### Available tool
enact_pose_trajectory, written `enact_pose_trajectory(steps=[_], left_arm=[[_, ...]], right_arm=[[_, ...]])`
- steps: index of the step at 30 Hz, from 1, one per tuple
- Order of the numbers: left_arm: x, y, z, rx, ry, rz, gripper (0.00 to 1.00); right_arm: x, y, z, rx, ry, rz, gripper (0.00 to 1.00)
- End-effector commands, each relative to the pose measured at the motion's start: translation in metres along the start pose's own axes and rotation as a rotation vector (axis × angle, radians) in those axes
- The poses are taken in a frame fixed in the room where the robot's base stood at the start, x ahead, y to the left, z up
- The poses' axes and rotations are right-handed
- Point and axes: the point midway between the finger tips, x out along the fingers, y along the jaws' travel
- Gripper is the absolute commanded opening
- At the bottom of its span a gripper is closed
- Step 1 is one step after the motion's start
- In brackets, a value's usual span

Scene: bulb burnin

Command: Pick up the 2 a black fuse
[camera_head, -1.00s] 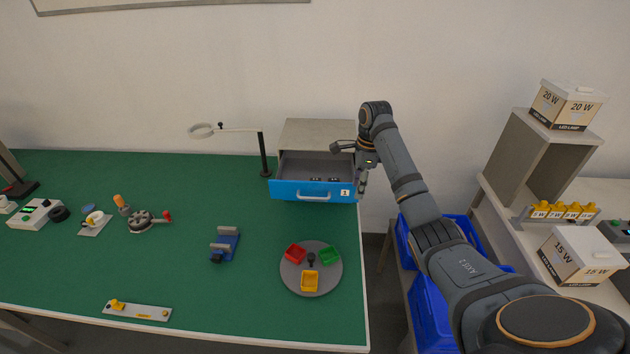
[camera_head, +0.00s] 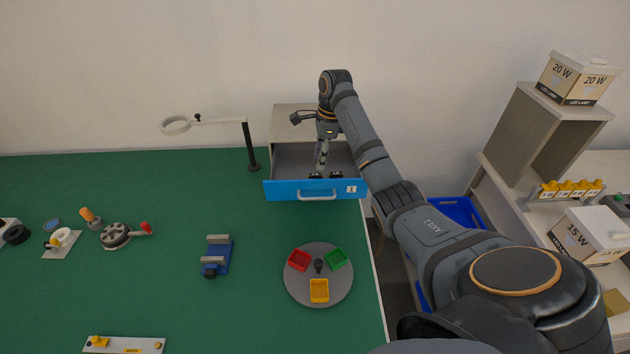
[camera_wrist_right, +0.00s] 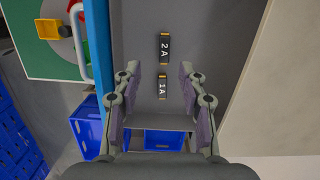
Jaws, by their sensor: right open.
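The 2 A black fuse (camera_wrist_right: 164,48) lies in the open drawer in the right wrist view, its label showing and with yellowish ends. The 1 A black fuse (camera_wrist_right: 162,86) lies beside it, nearer my gripper. My right gripper (camera_wrist_right: 160,75) is open and empty, with its fingers on either side of the 1 A fuse in that view; its height above the drawer floor is hard to tell. In the head view my right gripper (camera_head: 320,172) reaches down into the blue-fronted drawer (camera_head: 290,190), and the fuses are mostly hidden or too small there. My left gripper is not in view.
The drawer cabinet (camera_head: 293,122) stands at the table's back edge, with a ring lamp (camera_head: 252,155) to its left. A round grey tray (camera_head: 335,290) with red, green and yellow bins is in front. Blue crates (camera_head: 458,213) stand right of the table.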

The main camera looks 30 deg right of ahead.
Motion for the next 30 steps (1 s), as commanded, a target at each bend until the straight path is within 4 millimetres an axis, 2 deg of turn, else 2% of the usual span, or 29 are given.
enact_pose_trajectory(steps=[1, 5, 9, 11, 15, 19, 23, 30], left_arm=[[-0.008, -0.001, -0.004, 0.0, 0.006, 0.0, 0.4], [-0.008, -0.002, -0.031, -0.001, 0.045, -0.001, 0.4], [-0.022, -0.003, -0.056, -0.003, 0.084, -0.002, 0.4], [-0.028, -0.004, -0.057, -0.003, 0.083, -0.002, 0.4], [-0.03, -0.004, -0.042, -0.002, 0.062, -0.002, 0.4], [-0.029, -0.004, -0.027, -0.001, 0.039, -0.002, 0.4], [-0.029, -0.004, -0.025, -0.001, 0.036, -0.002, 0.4], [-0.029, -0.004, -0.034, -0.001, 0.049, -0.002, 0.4]], right_arm=[[0.002, 0.0, 0.001, 0.0, 0.0, 0.001, 0.41], [0.01, 0.0, 0.001, -0.001, 0.0, -0.002, 0.41], [0.023, 0.0, 0.001, 0.0, 0.0, 0.004, 0.41], [0.034, -0.001, 0.001, 0.001, 0.001, 0.005, 0.41], [0.056, -0.002, 0.001, 0.0, -0.001, 0.0, 0.41], [0.062, -0.002, 0.001, 0.0, 0.0, -0.001, 0.41], [0.062, -0.002, 0.001, 0.0, 0.0, -0.002, 0.41], [0.062, -0.002, 0.001, 0.0, 0.0, -0.002, 0.1]])
